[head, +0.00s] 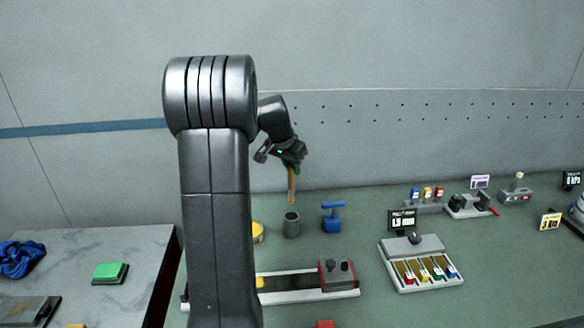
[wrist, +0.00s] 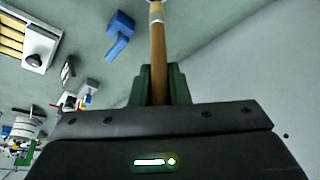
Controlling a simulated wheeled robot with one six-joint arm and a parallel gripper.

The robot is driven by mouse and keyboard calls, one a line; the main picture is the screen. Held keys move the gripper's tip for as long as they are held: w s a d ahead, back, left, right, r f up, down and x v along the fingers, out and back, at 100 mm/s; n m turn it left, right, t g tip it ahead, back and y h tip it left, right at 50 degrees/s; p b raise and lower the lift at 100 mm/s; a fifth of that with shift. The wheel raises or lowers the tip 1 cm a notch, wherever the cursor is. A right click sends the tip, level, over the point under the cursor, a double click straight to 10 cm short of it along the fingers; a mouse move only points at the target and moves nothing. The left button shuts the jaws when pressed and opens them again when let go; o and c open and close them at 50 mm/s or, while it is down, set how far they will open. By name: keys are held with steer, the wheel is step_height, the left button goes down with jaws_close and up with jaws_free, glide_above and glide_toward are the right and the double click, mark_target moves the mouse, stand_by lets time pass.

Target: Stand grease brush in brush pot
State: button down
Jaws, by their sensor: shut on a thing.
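My gripper (head: 289,163) is shut on the wooden handle of the grease brush (head: 292,186) and holds it nearly upright above the bench. In the wrist view the brush (wrist: 158,50) runs up from between the green fingers (wrist: 158,86) to the top edge, where its end is cut off. The brush pot (head: 291,225), a small grey cylinder with an open top, stands on the green bench below the brush. The brush's lower end is above the pot's rim, with a gap between them. I cannot make out the pot in the wrist view.
A yellow round thing (head: 257,232) is left of the pot, partly behind my arm. A rail fixture (head: 300,284) lies in front. A tray of coloured pieces (head: 421,264) stands right.

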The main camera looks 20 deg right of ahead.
mark_target(291, 190)
steer(key=shift+f+b, duration=3.8)
steer(key=shift+f, duration=1.2)
steer(key=c, duration=1.3)
jaws_free()
steer(key=shift+r, duration=0.1)
steer(key=b+v, duration=0.1)
steer(key=v, duration=1.2)
steer(key=shift+r, duration=0.3)
